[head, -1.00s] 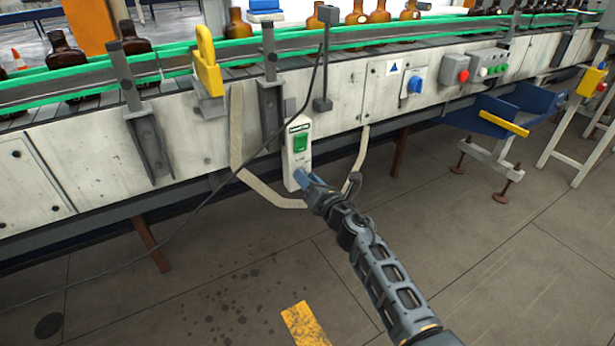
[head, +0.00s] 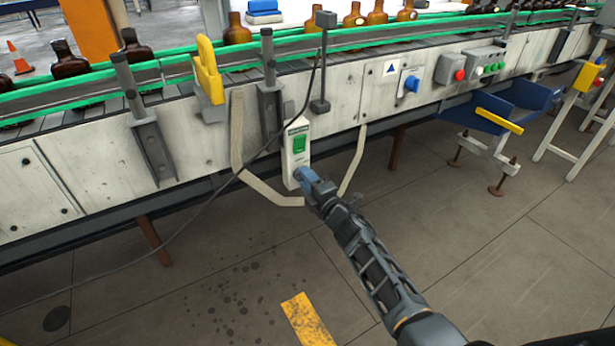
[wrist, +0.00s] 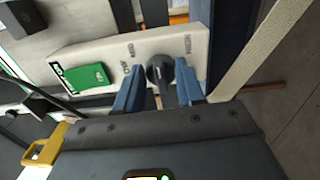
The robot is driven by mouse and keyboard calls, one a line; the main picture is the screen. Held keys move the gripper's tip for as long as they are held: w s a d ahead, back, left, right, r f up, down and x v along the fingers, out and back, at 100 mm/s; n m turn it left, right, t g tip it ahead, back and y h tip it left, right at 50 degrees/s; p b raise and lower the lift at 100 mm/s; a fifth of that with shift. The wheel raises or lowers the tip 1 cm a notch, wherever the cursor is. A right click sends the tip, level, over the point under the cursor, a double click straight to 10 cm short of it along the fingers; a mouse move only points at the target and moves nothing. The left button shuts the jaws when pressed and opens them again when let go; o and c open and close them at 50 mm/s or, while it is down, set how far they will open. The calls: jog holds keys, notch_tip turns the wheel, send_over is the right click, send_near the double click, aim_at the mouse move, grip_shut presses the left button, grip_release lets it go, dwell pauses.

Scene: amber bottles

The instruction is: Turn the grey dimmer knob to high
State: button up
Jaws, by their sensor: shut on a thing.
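The grey dimmer knob (wrist: 157,70) sits on a white control box (wrist: 70,58) with a green switch and printed words that look like LOW, MED and HIGH. In the wrist view the blue fingers of my gripper (wrist: 161,86) stand on either side of the knob and are shut on it. HIGH is printed to the right of the knob and LOW to its left. I cannot tell exactly which mark the knob points to. In the head view my gripper (head: 306,180) covers the lower end of the box (head: 290,155), hiding the knob.
The box hangs below a conveyor (head: 200,90) carrying amber bottles (head: 237,30). A beige strap (head: 237,140) and a dark cable (head: 205,205) run nearby. A blue dial (head: 411,84) and red button (head: 459,75) are farther right. The floor in front is mostly clear.

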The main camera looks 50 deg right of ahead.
jog(key=m+p, duration=0.2)
jog(key=m, duration=0.4)
jog(key=shift+f, duration=0.2)
dwell(0.4)
jog(key=o, duration=1)
jog(key=shift+p+v, duration=0.5)
jog(key=shift+v, duration=3.4)
